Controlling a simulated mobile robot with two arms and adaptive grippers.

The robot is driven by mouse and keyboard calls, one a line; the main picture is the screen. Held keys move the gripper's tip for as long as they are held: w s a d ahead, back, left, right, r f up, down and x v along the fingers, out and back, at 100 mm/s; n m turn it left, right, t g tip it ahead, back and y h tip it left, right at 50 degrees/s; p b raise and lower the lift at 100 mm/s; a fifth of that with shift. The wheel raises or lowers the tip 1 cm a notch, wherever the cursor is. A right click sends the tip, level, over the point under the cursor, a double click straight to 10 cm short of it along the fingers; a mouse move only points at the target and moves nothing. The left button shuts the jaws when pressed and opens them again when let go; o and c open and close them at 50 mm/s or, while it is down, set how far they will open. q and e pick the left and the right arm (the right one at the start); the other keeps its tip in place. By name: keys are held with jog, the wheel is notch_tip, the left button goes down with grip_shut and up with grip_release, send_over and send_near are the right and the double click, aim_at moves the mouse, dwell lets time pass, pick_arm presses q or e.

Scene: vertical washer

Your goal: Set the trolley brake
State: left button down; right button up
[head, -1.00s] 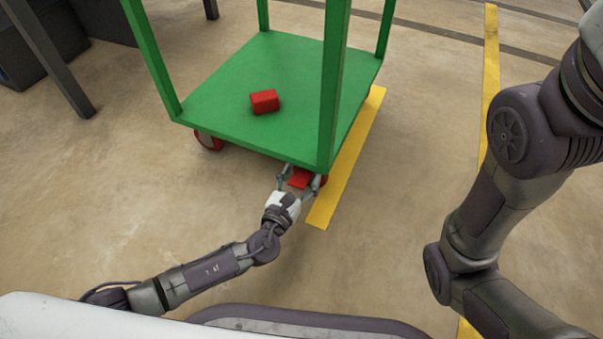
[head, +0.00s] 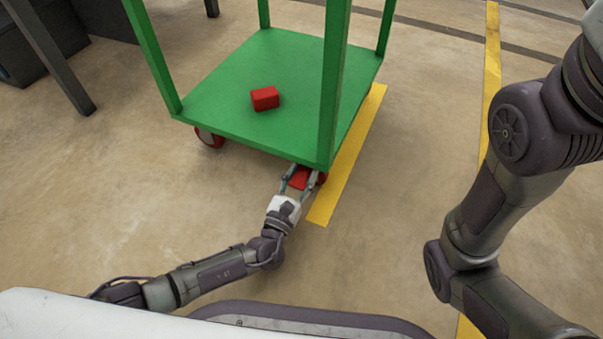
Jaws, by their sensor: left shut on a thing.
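The green trolley (head: 225,98) stands on the floor in the upper middle of the head view. Its red brake pedal (head: 299,178) shows below the near right corner, beside a red wheel (head: 322,178) mostly hidden under the deck. My left gripper (head: 299,177) reaches in low at that corner, with one finger on each side of the red pedal, shut on it. The fingertips are partly hidden by the deck edge. My right arm (head: 490,205) is at the right, and its gripper is out of the picture.
A red box (head: 265,98) lies on the trolley deck. Another red wheel (head: 209,138) shows under the near left corner. Yellow floor lines (head: 347,160) run along the trolley's right side. Dark bins (head: 40,45) stand at upper left. The floor to the left is clear.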

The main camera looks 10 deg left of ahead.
pick_arm(q)
jog(key=shift+f+t, duration=0.1)
jog(key=shift+t, duration=0.2)
jog(key=c, duration=0.6)
grip_release()
jog(key=shift+o, duration=0.2)
